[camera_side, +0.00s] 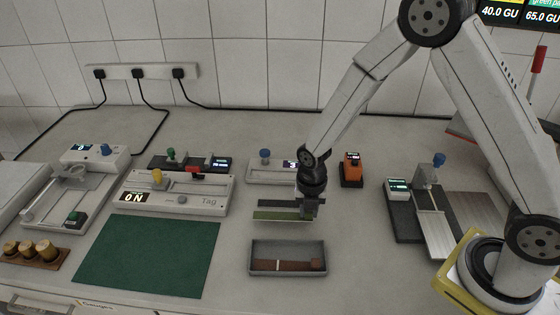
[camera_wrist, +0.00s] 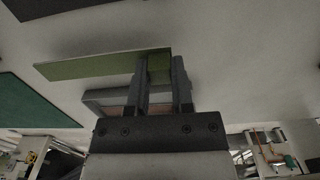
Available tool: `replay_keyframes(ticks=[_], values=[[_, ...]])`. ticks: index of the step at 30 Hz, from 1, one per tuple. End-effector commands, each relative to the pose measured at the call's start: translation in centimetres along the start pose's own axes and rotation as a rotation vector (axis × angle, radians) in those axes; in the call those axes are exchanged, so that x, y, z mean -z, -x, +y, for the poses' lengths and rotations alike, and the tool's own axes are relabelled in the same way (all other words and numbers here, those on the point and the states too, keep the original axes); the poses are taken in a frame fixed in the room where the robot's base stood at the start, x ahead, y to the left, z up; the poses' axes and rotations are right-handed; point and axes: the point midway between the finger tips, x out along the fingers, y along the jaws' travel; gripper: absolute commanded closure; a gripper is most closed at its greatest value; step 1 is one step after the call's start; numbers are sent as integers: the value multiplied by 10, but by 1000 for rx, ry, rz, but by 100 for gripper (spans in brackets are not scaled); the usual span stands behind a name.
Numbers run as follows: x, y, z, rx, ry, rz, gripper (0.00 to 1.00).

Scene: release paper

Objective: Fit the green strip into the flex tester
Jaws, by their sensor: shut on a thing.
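My gripper (camera_side: 311,208) is shut on the green strip (camera_side: 280,215) and holds it near its right end. The strip is long, flat and level, extending left above the bench, behind the grey tray. In the wrist view the strip (camera_wrist: 90,66) extends left from between the fingers (camera_wrist: 163,65). Several instruments stand on the bench, and I cannot tell for certain which is the flex tester. A pale one with a blue knob (camera_side: 265,170) stands behind my gripper, partly hidden by it.
The grey tray (camera_side: 289,245) holds a brown-handled tool. A green mat (camera_side: 150,255) and a pale "0 N" instrument (camera_side: 215,200) lie left. An orange device (camera_side: 352,170) stands right of my wrist, and a dark-based instrument (camera_side: 408,222) farther right. Bare bench lies between.

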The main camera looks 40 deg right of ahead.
Motion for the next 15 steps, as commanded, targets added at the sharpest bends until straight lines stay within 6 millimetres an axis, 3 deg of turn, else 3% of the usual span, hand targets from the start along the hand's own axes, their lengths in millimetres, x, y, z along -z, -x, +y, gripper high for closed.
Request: replay_keyframes(ticks=[15], values=[[27, 59, -32, -3, 0, -2, 100]])
